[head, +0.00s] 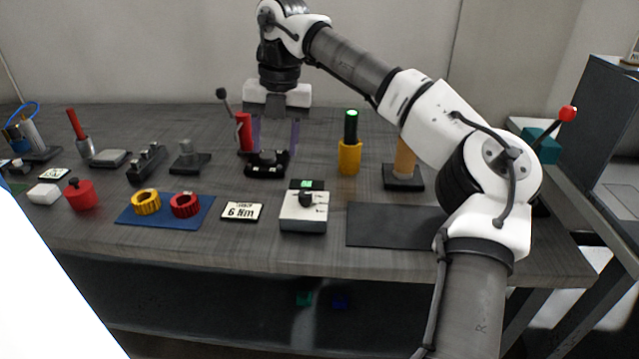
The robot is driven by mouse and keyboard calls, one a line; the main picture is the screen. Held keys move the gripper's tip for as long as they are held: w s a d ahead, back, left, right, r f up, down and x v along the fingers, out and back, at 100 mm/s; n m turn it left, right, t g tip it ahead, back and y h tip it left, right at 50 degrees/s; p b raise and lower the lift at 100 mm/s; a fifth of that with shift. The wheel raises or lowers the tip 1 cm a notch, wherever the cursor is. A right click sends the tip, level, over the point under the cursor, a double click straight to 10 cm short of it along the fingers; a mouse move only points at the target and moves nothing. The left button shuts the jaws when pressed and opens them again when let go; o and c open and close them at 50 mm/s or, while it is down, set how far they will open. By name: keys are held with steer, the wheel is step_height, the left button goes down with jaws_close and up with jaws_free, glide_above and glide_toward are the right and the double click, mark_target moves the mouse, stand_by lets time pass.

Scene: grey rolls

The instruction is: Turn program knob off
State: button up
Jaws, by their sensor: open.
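The program knob (306,199) is a small black knob on top of a white box with a dark base (303,220), near the front middle of the table. A small green-lit display (306,184) sits at the back of the box. Small dark marks show right of the knob; the knob's exact pointing is too small to tell. My gripper (275,148) is open, pointing down with its two thin fingers apart. It is behind and slightly left of the knob box in the picture, by a black holder (268,166). Nothing shows between the fingers; contact with the holder cannot be told.
A label card (242,211) lies left of the box, and a blue mat (165,222) with yellow and red rings further left. A dark mat (395,225) lies to the right. A yellow holder with a green-topped cylinder (350,158) stands behind. My arm spans the right side.

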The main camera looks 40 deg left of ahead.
mark_target(305, 193)
steer(key=w+d+r+m+t+h, duration=0.1)
steer(key=w+d+m, duration=0.1)
steer(key=w+d, duration=0.2)
steer(key=f, duration=1.3)
steer(key=shift+a+f, duration=0.1)
steer(key=shift+a, duration=0.25)
steer(key=shift+c, duration=0.3)
steer(key=c, duration=0.9)
